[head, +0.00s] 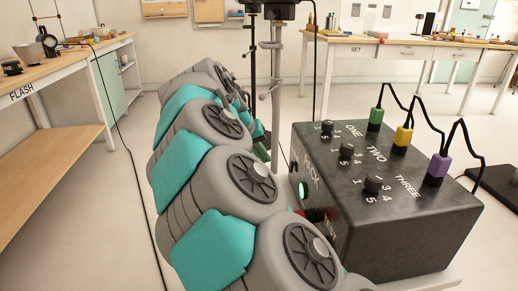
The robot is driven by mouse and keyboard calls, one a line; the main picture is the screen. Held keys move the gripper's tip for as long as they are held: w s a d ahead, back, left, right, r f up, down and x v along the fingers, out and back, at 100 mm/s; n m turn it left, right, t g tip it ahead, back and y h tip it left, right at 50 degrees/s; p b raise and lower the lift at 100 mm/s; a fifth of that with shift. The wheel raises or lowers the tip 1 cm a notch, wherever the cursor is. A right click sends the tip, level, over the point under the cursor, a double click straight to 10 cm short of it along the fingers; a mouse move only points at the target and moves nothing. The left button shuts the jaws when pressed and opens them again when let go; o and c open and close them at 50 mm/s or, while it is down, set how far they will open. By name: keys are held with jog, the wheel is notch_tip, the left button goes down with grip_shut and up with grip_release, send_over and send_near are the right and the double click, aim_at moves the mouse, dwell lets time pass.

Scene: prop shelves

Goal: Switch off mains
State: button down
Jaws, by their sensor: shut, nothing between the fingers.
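A dark box marked PACK (410,225) stands on a pale surface at the right in the head view. Its top has three black knobs marked ONE (327,129), TWO (346,150) and THREE (372,184). A round green light (303,190) glows on its left-hand face. Low on that face is a small red part (319,214), partly hidden by my arm; I cannot tell whether it is the mains switch or how it is set. My grey and teal arm fills the middle, left of the box. My gripper's fingers cannot be made out behind the arm links.
Green (376,119), yellow (402,138) and purple (437,168) plugs with black cables stand in the box's top. A stand pole (277,80) rises behind my arm. Benches marked FLASH (60,75) and SET (380,49) stand left and back. A cable crosses the floor at left.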

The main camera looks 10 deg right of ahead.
aim_at(291, 167)
jog(key=w+d+f, duration=0.1)
jog(key=d+f, duration=0.2)
jog(key=d, duration=0.2)
jog(key=shift+w+d+f, duration=0.2)
jog(key=shift+d+f, duration=0.15)
jog(key=shift+f, duration=0.05)
jog(key=shift+f, duration=0.1)
jog(key=shift+d+f+h, duration=0.1)
jog(key=shift+d+h, duration=0.1)
jog(key=shift+h, duration=0.3)
jog(key=shift+d+r+p, duration=0.1)
jog(key=shift+r+p, duration=0.3)
jog(key=shift+r, duration=0.45)
